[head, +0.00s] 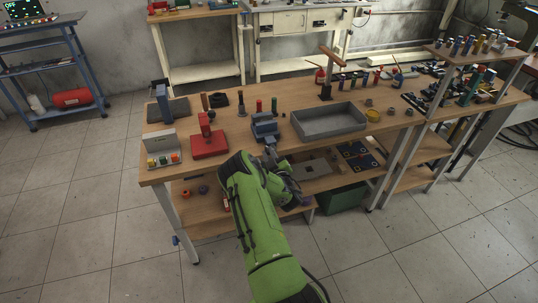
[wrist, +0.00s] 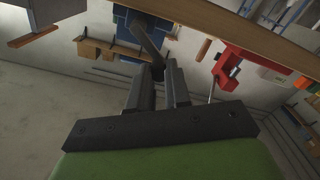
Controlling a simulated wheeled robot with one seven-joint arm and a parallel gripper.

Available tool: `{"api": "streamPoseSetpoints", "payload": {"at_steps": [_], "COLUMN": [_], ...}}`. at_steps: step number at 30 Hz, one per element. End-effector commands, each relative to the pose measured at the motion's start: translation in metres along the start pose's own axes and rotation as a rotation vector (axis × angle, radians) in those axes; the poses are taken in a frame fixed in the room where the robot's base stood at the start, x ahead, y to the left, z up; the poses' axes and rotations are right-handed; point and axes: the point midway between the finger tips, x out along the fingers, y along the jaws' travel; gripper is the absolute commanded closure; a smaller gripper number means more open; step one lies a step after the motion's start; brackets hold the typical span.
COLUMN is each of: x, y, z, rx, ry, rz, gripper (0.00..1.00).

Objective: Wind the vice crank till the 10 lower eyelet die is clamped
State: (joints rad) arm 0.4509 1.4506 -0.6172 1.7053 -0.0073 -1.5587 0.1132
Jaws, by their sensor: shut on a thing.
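The blue-grey vice (head: 264,126) stands near the front edge of the wooden bench in the head view. In the wrist view its blue body (wrist: 124,22) is behind a dark crank (wrist: 146,36). My gripper (head: 270,152) is at the front of the vice, just off the bench edge. In the wrist view my gripper (wrist: 158,76) is shut on the crank's end, which sits between the two dark fingertips. I cannot make out the 10 lower eyelet die or whether the vice jaws touch anything; that part is too small or hidden.
A red press (head: 209,143) stands left of the vice, and also shows in the wrist view (wrist: 240,66). A grey tray (head: 328,121) is to its right. The bench edge (head: 160,176) runs close to my gripper. A lower shelf (head: 215,208) is beneath, with open floor in front.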

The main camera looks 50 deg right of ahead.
Motion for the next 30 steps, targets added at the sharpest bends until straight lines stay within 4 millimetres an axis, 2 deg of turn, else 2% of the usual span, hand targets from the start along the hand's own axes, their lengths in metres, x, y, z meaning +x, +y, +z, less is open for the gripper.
{"api": "streamPoseSetpoints", "payload": {"at_steps": [9, 10, 14, 23, 26, 30], "x": [-0.001, -0.001, -0.001, -0.002, -0.015, -0.051], "y": [0.001, 0.001, 0.000, 0.000, 0.001, 0.001], "z": [0.002, 0.002, 0.001, 0.001, 0.001, 0.001], "rx": [0.000, 0.000, 0.000, 0.000, 0.000, 0.001], "ry": [-0.004, -0.004, -0.003, -0.002, -0.005, -0.009], "rz": [0.001, 0.001, 0.001, 0.001, 0.001, 0.001], "gripper": [1.00, 0.78, 0.58, 0.57, 0.57, 0.57]}}
